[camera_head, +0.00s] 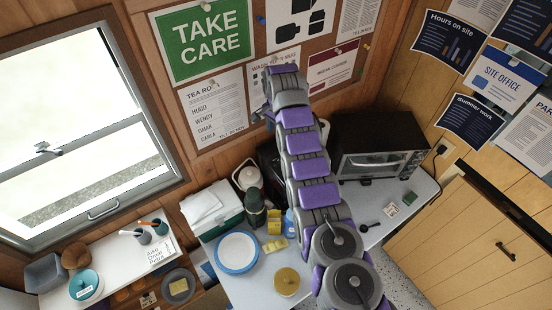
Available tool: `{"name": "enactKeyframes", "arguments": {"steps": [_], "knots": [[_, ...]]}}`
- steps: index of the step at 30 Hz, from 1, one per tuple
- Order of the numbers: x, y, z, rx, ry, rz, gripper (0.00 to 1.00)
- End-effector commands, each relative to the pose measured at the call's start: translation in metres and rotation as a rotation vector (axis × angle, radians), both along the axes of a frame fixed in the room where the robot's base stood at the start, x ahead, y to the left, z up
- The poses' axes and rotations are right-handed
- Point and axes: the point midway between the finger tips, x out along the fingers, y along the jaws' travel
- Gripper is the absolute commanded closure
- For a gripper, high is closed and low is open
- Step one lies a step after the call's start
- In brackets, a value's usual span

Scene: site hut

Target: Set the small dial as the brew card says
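I cannot pick out a small dial for certain. A black toaster oven (378,147) stands on the counter at the right, its front partly in view. Another dark appliance (268,164) is mostly hidden behind my purple and grey arm. A small white card with a dark mark (390,209) lies on the counter in front of the oven; I cannot read it or tell whether it is the brew card. My arm rises through the middle of the view to the noticeboard's height.
The counter (415,186) also bears a green block (410,198) and a black scoop (370,227). Left of my arm are a blue-rimmed plate (237,252), a dark green flask (255,207), a yellow-lidded jar (286,282) and a cool box (212,211). A noticeboard (240,70) hangs behind.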

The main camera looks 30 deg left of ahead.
Motion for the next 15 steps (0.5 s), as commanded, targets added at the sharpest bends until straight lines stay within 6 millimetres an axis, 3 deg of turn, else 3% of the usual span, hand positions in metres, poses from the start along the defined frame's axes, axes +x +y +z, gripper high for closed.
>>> {"name": "enactKeyframes", "arguments": {"steps": [15], "knots": [[-0.004, 0.004, -0.067, -0.006, 0.0, 0.0, 0.47]]}}
